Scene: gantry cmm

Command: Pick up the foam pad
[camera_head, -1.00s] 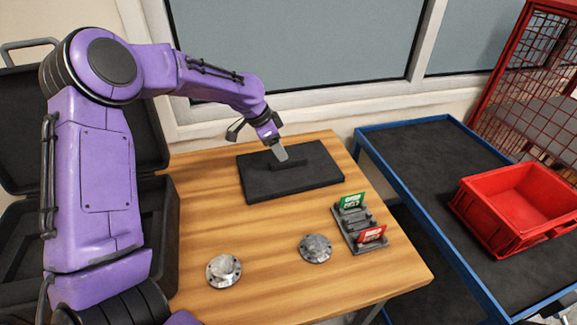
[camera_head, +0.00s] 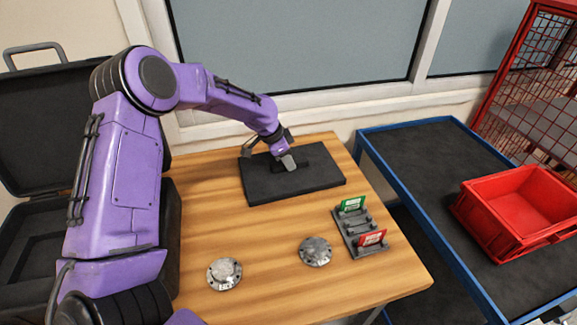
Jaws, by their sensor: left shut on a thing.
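The foam pad (camera_head: 265,185) is a flat black slab lying on the wooden table near its back edge. A small raised dark block shows on top of it. My left gripper (camera_head: 288,164) reaches down over the middle of the pad and is shut on this raised block, which I take as part of the pad. The fingers partly hide the block. The pad appears to rest flat on the table. My right gripper is not in view.
Two round metal flanges (camera_head: 224,273) (camera_head: 315,251) and a grey holder (camera_head: 360,235) with green and red tags stand on the table (camera_head: 270,295). A blue-edged cart (camera_head: 405,150) with a red bin (camera_head: 520,210) is at right. An open black case (camera_head: 35,165) is at left.

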